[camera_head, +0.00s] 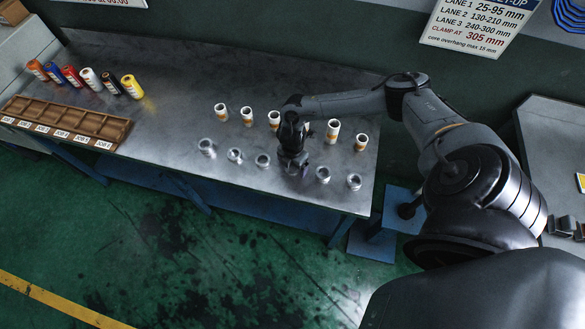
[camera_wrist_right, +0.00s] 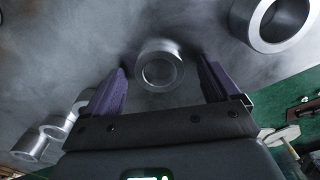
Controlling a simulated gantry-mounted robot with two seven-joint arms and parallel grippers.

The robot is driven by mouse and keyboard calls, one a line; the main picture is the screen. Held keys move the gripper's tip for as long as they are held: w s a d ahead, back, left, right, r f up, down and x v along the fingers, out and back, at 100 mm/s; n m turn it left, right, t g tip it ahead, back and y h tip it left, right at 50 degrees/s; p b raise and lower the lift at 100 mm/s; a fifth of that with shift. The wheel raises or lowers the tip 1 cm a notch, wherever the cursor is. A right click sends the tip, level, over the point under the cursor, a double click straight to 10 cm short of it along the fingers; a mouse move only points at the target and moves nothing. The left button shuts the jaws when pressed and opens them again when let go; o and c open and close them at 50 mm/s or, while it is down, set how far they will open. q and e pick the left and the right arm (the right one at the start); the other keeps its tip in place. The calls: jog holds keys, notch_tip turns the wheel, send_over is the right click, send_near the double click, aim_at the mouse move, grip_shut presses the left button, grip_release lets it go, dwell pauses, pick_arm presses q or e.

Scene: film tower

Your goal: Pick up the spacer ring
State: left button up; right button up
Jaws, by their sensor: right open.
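A metal spacer ring (camera_wrist_right: 139,72) stands between the fingers of my right gripper in the right wrist view, near their tips. A gap shows on each side of it. My right gripper (camera_wrist_right: 162,66) is open, with purple finger pads. In the head view my right gripper (camera_head: 296,168) points down over the front row of rings, and the ring under it is mostly hidden. Other silver rings stand in the same row, one to the right (camera_head: 323,174) and one to the left (camera_head: 262,160). My left gripper is not in view.
White and orange cores (camera_head: 247,116) stand in a row behind the rings. Coloured rolls (camera_head: 131,87) and a brown divided tray (camera_head: 68,119) are at the table's left end. The metal table (camera_head: 165,110) is clear between them.

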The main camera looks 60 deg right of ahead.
jog(key=shift+c, duration=0.3)
jog(key=c, duration=1.1)
